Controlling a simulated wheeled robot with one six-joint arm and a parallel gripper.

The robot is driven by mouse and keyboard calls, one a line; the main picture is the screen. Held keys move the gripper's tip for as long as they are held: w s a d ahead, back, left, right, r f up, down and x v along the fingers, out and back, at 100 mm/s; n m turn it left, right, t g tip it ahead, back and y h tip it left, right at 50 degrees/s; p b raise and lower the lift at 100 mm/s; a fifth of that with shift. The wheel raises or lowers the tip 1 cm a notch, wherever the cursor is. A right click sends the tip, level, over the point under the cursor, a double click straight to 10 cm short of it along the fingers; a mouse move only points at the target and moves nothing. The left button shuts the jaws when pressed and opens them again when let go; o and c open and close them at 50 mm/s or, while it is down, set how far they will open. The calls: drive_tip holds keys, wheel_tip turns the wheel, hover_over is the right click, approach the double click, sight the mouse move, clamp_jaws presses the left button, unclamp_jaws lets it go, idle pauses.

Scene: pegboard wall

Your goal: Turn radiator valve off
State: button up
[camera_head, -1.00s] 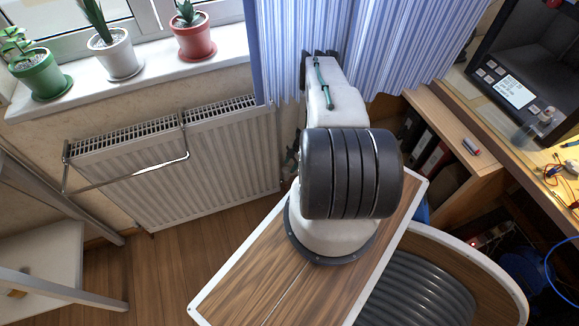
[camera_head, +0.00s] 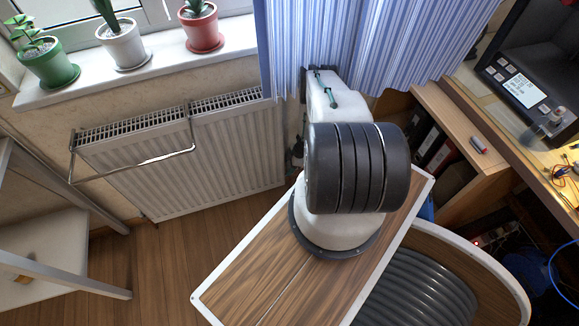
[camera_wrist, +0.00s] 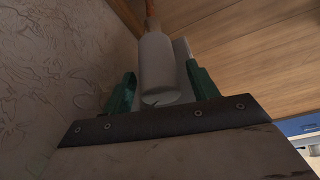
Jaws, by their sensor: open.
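A white rounded cylinder (camera_wrist: 158,68), which looks like the valve head, stands in the wrist view with an orange-brown pipe (camera_wrist: 150,14) at its far end. My gripper (camera_wrist: 163,88) has two green fingers, one on each side of the cylinder and spread apart. I cannot tell whether either finger touches it. The white radiator (camera_head: 195,160) hangs on the wall below the window in the head view. My arm covers the area right of the radiator there, so the valve and my fingertips are not clearly seen in that view.
A patterned wall (camera_wrist: 55,60) is close on the left in the wrist view. A blue striped curtain (camera_head: 380,40) hangs behind my arm. A wooden shelf unit (camera_head: 465,135) stands to the right. Potted plants line the windowsill (camera_head: 160,62). A metal rail (camera_head: 135,165) fronts the radiator.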

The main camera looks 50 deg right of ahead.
drive_tip(key=shift+w+a+f, duration=0.1)
drive_tip(key=shift+a+f, duration=0.05)
drive_tip(key=shift+f, duration=0.3)
drive_tip(key=shift+c, duration=0.3)
drive_tip(key=c, duration=0.9)
drive_tip(key=shift+a+n+g+y, duration=0.1)
drive_tip(key=shift+n+g+y, duration=0.35)
drive_tip(key=shift+n, duration=1.05)
drive_tip(key=shift+c, duration=0.2)
drive_tip(key=o, duration=1)
drive_tip(key=shift+s, duration=0.2)
drive_tip(key=v, duration=0.7)
drive_tip(key=shift+r, duration=0.4)
